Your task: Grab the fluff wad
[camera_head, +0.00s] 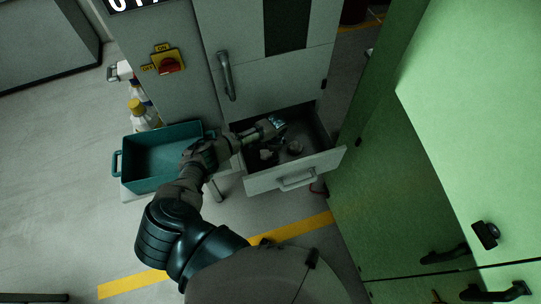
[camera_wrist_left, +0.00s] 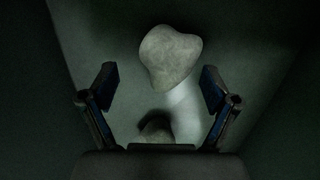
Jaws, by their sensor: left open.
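A pale, rounded lump that looks like the fluff wad (camera_wrist_left: 170,58) lies in the left wrist view, just beyond and between the fingertips. My left gripper (camera_wrist_left: 158,88) is open, with a finger on each side and nothing between the pads. A second darker lump (camera_wrist_left: 155,131) shows lower down, partly hidden by the gripper base. In the head view my left gripper (camera_head: 275,125) reaches over the open drawer (camera_head: 318,160). A small pale piece (camera_head: 266,154) and a roundish item (camera_head: 295,147) lie in it; I cannot tell which is the wad. My right gripper is not in view.
A teal bin (camera_head: 160,178) stands left of the drawer, with spray bottles (camera_head: 141,112) behind it. The grey cabinet (camera_head: 275,80) rises behind the drawer. Green cabinet doors (camera_head: 410,170) close off the right side. The floor at left is clear.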

